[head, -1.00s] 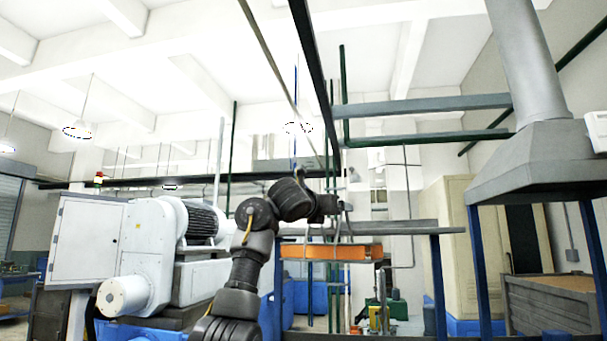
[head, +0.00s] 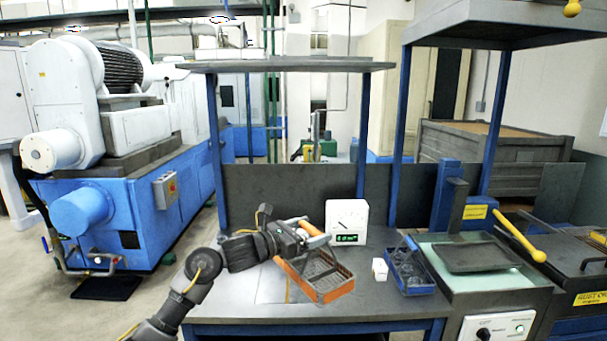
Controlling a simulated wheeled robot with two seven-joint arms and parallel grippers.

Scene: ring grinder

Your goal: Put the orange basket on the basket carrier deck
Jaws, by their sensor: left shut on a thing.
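The orange basket (head: 338,293) has an orange frame and dark mesh and hangs tilted in front of the dark workbench. My left gripper (head: 314,237) is shut on its orange handle, at the basket's upper side. Whether the basket's lower edge touches the bench top is hard to tell. A flat dark plate (head: 468,257) on a grey-green machine to the right may be the basket carrier deck; nothing lies on it. My right gripper is out of view.
On the workbench (head: 300,312) stand a white meter (head: 346,222), a small white block (head: 380,269) and a blue basket (head: 411,271). A yellow-handled lever (head: 519,236) juts beside the plate. Blue posts carry a shelf (head: 290,66) above the bench.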

